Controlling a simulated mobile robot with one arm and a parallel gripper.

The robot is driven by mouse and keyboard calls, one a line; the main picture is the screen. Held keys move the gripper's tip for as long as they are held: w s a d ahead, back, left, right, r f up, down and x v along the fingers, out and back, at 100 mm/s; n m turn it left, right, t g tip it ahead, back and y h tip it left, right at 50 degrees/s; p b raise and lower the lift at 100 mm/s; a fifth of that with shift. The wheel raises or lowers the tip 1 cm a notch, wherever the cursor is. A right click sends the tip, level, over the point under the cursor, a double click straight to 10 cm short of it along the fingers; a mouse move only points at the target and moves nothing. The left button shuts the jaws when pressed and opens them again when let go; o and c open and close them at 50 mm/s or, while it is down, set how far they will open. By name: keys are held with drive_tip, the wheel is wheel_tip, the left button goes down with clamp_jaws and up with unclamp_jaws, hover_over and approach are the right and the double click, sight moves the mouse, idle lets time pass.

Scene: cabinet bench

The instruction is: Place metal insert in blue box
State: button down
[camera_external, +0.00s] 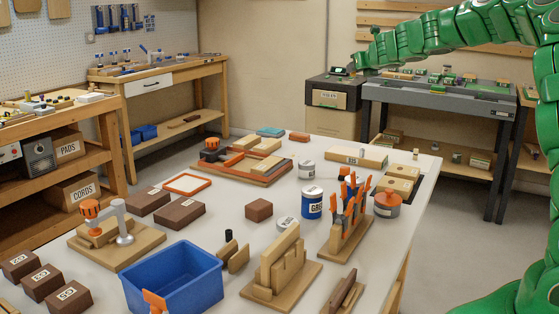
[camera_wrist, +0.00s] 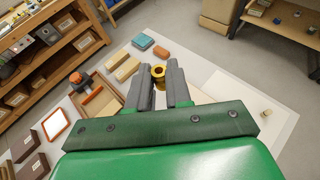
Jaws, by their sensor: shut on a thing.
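The metal insert (camera_wrist: 158,71) is a small gold-coloured ring-like piece. My gripper (camera_wrist: 162,78) is shut on it, with the insert between the two grey fingertips in the wrist view. In the external view my green arm reaches in from the upper right, and its end is high up near the far side of the white table; the insert cannot be made out there. The blue box (camera_external: 174,288) stands open on the table at the front left, well away from my gripper. An orange piece stands in front of its near wall. The box does not show in the wrist view.
The white table (camera_external: 240,212) holds many things. Behind and right of the box are wooden stands (camera_external: 281,272), a tool rack with orange handles (camera_external: 349,215) and a blue can (camera_external: 312,203). An orange-topped clamp (camera_external: 112,226) stands to its left.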

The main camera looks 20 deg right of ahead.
drive_tip(key=shift+s+d+r+m+h, duration=0.3)
drive_tip(key=shift+d+m+h, duration=0.1)
drive_tip(key=shift+d+h, duration=0.1)
drive_tip(key=shift+a, duration=0.1)
